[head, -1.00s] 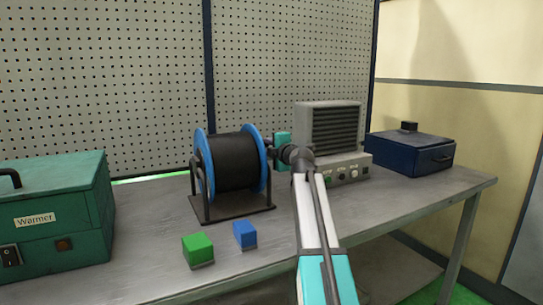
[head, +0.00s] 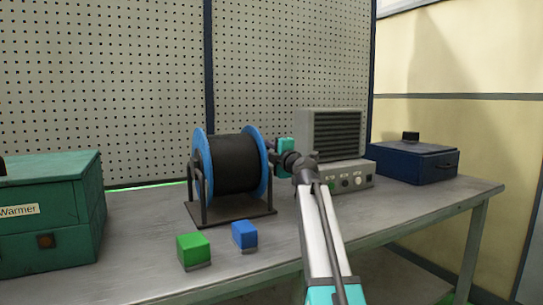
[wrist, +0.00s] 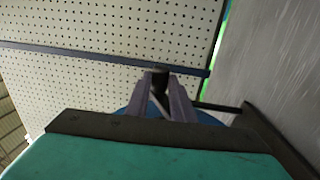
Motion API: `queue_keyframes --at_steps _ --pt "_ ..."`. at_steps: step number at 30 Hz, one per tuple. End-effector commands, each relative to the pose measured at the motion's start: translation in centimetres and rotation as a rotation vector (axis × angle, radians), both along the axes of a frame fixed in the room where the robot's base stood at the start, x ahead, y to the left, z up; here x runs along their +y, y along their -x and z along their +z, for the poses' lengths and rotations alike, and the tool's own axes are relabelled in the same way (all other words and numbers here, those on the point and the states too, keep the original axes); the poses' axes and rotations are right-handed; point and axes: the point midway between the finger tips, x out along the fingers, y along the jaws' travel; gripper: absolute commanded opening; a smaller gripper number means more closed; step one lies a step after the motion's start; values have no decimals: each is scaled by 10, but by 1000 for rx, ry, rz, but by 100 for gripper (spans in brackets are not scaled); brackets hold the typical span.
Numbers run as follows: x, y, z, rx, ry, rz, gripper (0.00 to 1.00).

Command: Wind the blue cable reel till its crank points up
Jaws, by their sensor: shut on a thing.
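The blue cable reel (head: 203,160) stands in a dark frame on the grey bench, with blue flanges and black cable wound on its drum. Part of its blue flange also shows in the wrist view (wrist: 208,117). My gripper (head: 270,153) is at the right side of the reel, beside its right flange. In the wrist view my gripper (wrist: 161,92) is shut on a dark knob, the crank handle (wrist: 160,80), between its two fingers. The crank arm is mostly hidden behind my gripper, so I cannot tell exactly which way it points.
A green block (head: 193,250) and a blue block (head: 244,234) sit in front of the reel. A green warmer box (head: 60,240) stands at the left. A grey vented unit (head: 334,140) stands behind my arm, and a dark blue box (head: 415,163) is at the right. The pegboard (head: 290,60) is behind.

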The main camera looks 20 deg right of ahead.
Motion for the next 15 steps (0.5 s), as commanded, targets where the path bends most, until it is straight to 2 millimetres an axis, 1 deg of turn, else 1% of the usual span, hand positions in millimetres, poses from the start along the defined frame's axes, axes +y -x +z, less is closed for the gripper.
queue_keyframes --at_steps 6,15 --pt "6 -2 3 -13 -5 3 0" --pt "9 -2 4 -14 -5 5 0"
